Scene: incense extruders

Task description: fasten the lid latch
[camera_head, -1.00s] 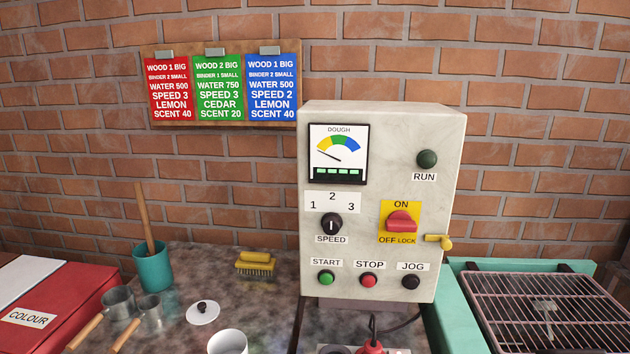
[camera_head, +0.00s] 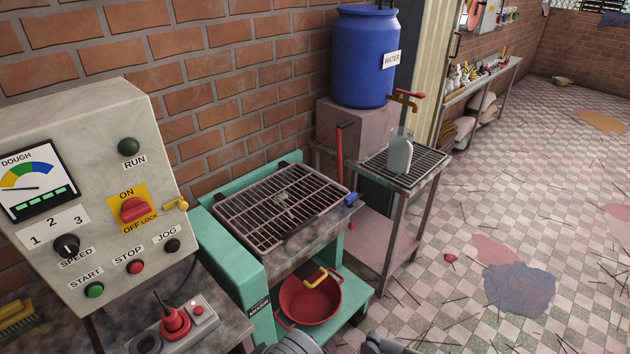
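The mixer (camera_head: 229,243) is a teal-framed trough in the middle of the head view. Its lid, a dark barred grille (camera_head: 262,210), lies over the trough and looks closed. A blue piece (camera_head: 353,199) sits at the right front corner of the lid; it may be the latch, but I cannot tell if it is fastened. Grey rounded parts at the bottom edge look like my arms. Neither gripper's fingertips show.
The control panel (camera_head: 95,190) stands left of the mixer, its red switch (camera_head: 135,209) beside a yellow lock lever. A red pot (camera_head: 310,300) is below the trough. The floor at right is mostly open.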

